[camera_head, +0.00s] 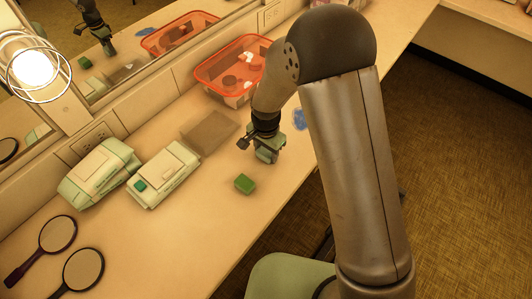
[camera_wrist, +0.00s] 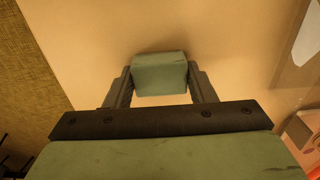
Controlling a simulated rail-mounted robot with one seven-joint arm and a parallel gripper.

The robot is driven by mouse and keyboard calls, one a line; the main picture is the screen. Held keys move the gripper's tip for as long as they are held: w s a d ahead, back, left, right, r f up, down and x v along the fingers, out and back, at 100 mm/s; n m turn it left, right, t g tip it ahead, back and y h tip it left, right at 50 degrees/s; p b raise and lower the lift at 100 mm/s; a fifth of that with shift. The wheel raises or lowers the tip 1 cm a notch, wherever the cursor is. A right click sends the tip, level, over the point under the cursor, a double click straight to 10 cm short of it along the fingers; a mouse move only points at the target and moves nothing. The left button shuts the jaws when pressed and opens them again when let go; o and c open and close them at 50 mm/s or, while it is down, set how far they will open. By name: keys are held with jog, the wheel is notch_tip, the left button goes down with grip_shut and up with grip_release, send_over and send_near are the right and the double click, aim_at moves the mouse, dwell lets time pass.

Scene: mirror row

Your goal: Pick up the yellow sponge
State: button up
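No yellow thing that reads as a sponge shows in either view. A small green block (camera_head: 244,184) lies on the counter, to the lower left of my gripper (camera_head: 265,157) in the head view. In the wrist view a grey-green block (camera_wrist: 160,73), apparently the same one, shows between and just beyond the fingertips of my gripper (camera_wrist: 161,82). The fingers are spread, one at each side of it. In the head view my gripper appears apart from the block, above the counter. My arm hides part of the counter's right side.
An orange-red basket (camera_head: 205,80) stands by the mirror. Two hand mirrors (camera_head: 59,233) (camera_head: 83,270) lie front left. A blue item (camera_head: 299,119) is beside my arm.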

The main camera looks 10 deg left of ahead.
aim_at(266, 152)
jog(key=shift+c, duration=0.7)
jog(key=shift+r, duration=0.55)
notch_tip(266, 152, up, 3)
jog(key=shift+s+f+b, duration=0.1)
jog(key=shift+f+b, duration=0.1)
jog(key=shift+b, duration=0.1)
jog(key=s+d+r+b, duration=0.2)
jog(key=s+d+r, duration=0.4)
jog(key=s+r, duration=0.3)
jog(key=s, duration=0.3)
jog(key=shift+s+d+r, duration=0.15)
